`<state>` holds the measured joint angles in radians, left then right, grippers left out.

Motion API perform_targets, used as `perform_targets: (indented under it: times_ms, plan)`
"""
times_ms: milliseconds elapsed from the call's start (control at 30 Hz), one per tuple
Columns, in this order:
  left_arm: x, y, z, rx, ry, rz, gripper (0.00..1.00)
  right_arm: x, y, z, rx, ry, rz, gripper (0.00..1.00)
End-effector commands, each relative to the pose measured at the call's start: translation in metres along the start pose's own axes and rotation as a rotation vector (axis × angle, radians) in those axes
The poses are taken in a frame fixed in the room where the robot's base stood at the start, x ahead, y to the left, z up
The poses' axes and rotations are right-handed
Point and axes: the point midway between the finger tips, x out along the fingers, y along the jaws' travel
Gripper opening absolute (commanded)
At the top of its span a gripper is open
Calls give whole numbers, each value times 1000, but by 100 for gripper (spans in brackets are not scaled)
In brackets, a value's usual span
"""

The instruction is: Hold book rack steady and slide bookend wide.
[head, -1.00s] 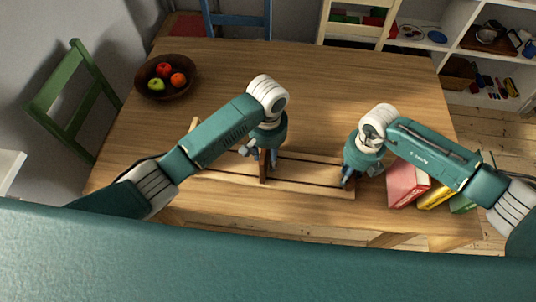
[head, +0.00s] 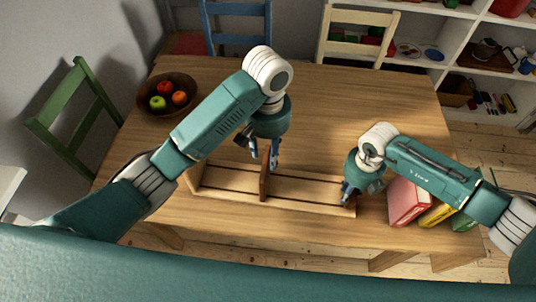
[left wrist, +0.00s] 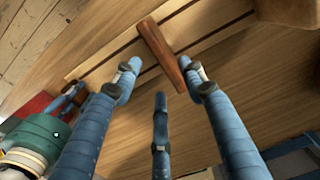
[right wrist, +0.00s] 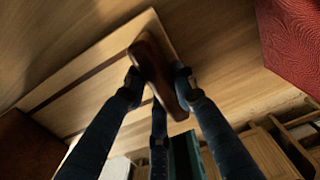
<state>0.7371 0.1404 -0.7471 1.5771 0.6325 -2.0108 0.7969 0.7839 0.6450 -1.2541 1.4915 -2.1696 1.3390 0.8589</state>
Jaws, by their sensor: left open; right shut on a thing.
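The book rack (head: 310,193) is a long pale wooden base with dark slots, lying near the table's front edge. A dark brown bookend (head: 265,185) stands upright across its middle; the left wrist view shows it (left wrist: 160,52) just beyond the fingertips. My left gripper (head: 274,163) is open and empty, above and just behind the bookend, apart from it as far as I can see. My right gripper (head: 348,190) is shut on the brown end panel (right wrist: 152,65) at the rack's right end. Its fingers hide part of that panel in the head view.
Red, yellow and green books (head: 408,203) stand right of the rack, close to my right arm. A fruit bowl (head: 168,96) sits at the back left. The table (head: 325,105) behind the rack is clear. Chairs and a shelf stand beyond it.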

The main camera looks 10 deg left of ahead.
Motion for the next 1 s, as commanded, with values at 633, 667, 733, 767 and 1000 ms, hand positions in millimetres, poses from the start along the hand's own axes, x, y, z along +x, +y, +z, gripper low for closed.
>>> perform_targets:
  times_ms: [633,667,733,767,1000]
  plan:
    - [0,0,0,0,0,0,42,0,-1,0,1,-1,-1,48]
    - [0,0,0,0,0,0,42,-1,-1,0,1,-1,-1,48]
    - [0,0,0,0,0,0,42,-4,-1,1,1,-2,-1,48]
    - [0,0,0,0,0,0,42,-6,-1,1,1,-2,-1,48]
    - [0,0,0,0,0,0,42,-50,-1,2,1,-5,0,48]
